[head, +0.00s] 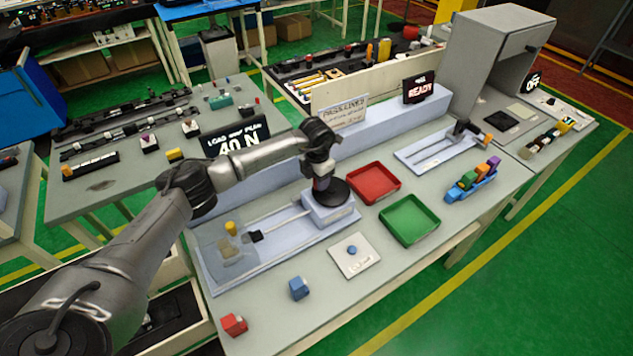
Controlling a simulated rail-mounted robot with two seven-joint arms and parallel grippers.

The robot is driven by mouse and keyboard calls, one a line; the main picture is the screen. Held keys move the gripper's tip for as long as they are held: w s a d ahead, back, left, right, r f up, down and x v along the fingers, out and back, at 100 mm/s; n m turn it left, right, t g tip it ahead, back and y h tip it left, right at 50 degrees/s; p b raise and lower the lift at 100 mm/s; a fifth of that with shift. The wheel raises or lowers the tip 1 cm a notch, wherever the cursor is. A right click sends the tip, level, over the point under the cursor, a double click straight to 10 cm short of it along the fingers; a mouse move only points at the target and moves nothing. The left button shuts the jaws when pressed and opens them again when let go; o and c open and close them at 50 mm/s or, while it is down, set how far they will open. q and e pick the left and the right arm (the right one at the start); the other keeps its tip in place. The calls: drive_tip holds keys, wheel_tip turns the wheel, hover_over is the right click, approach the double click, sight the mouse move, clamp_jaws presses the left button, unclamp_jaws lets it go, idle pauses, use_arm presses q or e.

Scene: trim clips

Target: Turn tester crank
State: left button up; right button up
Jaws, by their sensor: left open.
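The tester is a pale blue fixture (290,243) on the near bench, with a rod running from a block (328,212) to a clear-walled bay at its left end. A black round crank wheel (341,193) sits on top of the block. My left gripper (322,186) points down over the wheel and hides part of it. Its jaws are open; whether they touch the crank or its handle is too small to tell. A yellow piece (231,228) stands in the bay. A display (238,143) behind reads 40 N. My right gripper is out of view.
A red tray (374,198) and a green tray (438,222) lie right of the tester. A white plate (367,264) with a blue button, a blue block (299,288) and a red block (234,324) are in front. A READY sign (418,88) stands behind.

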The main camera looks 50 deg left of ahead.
use_arm(q)
wheel_tip(320, 180, up, 10)
drive_tip(key=shift+r, duration=1)
